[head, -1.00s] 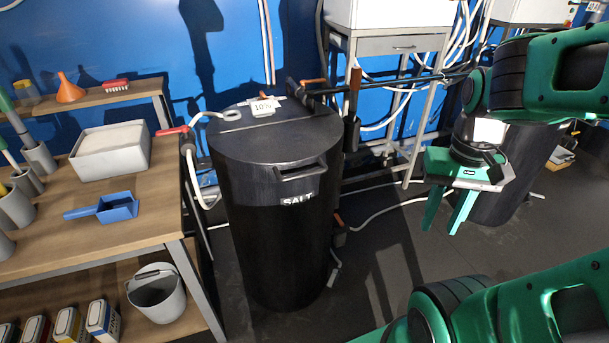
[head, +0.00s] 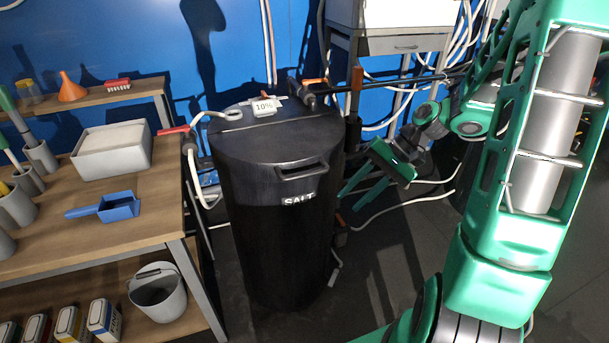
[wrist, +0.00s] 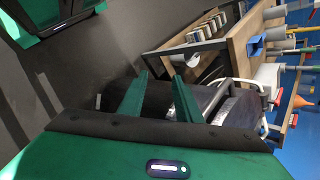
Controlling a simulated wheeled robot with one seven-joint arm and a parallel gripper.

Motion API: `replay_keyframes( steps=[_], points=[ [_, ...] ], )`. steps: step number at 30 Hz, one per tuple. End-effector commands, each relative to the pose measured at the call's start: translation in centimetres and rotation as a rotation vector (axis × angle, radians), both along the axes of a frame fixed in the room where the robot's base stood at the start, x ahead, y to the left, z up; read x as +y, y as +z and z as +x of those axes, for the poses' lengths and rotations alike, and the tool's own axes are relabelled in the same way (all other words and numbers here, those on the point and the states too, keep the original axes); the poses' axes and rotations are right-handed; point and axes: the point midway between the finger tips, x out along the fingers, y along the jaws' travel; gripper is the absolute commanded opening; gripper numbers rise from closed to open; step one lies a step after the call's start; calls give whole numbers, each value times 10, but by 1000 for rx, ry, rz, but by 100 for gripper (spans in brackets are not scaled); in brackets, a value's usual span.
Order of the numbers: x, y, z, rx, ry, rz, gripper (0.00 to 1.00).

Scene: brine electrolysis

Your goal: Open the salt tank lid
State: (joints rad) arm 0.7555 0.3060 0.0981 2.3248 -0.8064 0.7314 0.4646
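The salt tank (head: 272,240) is a tall black cylinder labelled SALT in the middle of the head view. Its flat black lid (head: 260,145) is closed, with a black handle (head: 302,172) at the front edge. A small display reading 10% sits on the top. My gripper (head: 348,198) is just right of the tank, below lid height in the picture, with its green fingers pointing left toward the tank. The fingers are apart and hold nothing. In the wrist view the two fingertips (wrist: 160,72) point toward the black tank (wrist: 150,98), which they partly cover.
A wooden workbench (head: 150,222) with a white tub (head: 112,157) and blue scoop (head: 118,207) stands left of the tank. A grey bucket (head: 158,295) is on its lower shelf. Behind the tank are pipes, a metal stand (head: 392,45) and a blue wall.

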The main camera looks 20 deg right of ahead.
Motion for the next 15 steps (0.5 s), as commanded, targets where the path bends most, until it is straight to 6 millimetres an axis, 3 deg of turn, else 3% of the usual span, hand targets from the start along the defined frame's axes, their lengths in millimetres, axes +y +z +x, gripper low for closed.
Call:
replay_keyframes(
  steps=[6,15],
  points=[
    [7,5,40,-40,-108,312,31],
    [-2,30,67,-94,-204,592,31]
  ],
)
